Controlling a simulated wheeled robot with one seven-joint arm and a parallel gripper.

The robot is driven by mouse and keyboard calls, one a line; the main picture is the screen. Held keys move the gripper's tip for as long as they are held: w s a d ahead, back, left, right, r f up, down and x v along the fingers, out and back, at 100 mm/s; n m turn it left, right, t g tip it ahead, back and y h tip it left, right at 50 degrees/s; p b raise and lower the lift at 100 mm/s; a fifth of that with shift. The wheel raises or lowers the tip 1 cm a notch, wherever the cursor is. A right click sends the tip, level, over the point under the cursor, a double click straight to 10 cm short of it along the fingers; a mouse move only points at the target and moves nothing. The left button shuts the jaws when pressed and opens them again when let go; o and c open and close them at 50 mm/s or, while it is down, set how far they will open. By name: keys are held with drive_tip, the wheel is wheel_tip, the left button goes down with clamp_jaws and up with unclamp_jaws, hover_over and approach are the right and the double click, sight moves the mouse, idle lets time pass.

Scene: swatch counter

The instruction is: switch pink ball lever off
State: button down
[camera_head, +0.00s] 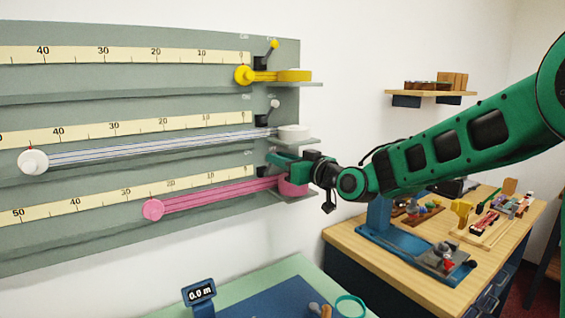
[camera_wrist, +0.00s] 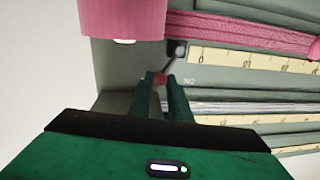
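The pink ball (camera_wrist: 160,79) of the lever sits between the two fingertips of my gripper (camera_wrist: 160,80) in the wrist view. The fingers are close together and the ball fills the narrow gap. A thin dark stem runs from the ball up and right to the lever's dark base (camera_wrist: 178,49). In the head view my gripper (camera_head: 272,161) is at the right end of the grey wall board, above the pink tape's case (camera_head: 293,187). It hides the pink ball and its lever there.
Above are a white ball lever (camera_head: 274,104) and a yellow ball lever (camera_head: 273,44) on the board (camera_head: 90,92). The pink tape (camera_head: 215,196) and its case (camera_wrist: 122,18) lie close to my fingers. A wooden workbench (camera_head: 345,235) with tools stands at right.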

drive_tip(key=shift+w+d+f+m, duration=0.15)
drive_tip(key=shift+f+m, duration=0.1)
drive_tip(key=shift+m, duration=0.3)
drive_tip(key=shift+d+f+m, duration=0.15)
drive_tip(key=shift+f+m, duration=0.05)
drive_tip(key=shift+m, duration=0.35)
drive_tip(key=c, duration=1.6)
unclamp_jaws()
drive_tip(key=shift+c, duration=0.2)
drive_tip(key=shift+r, duration=0.1)
drive_tip(key=shift+s+d, duration=0.2)
drive_tip(key=shift+d, duration=0.05)
drive_tip(key=v, duration=1)
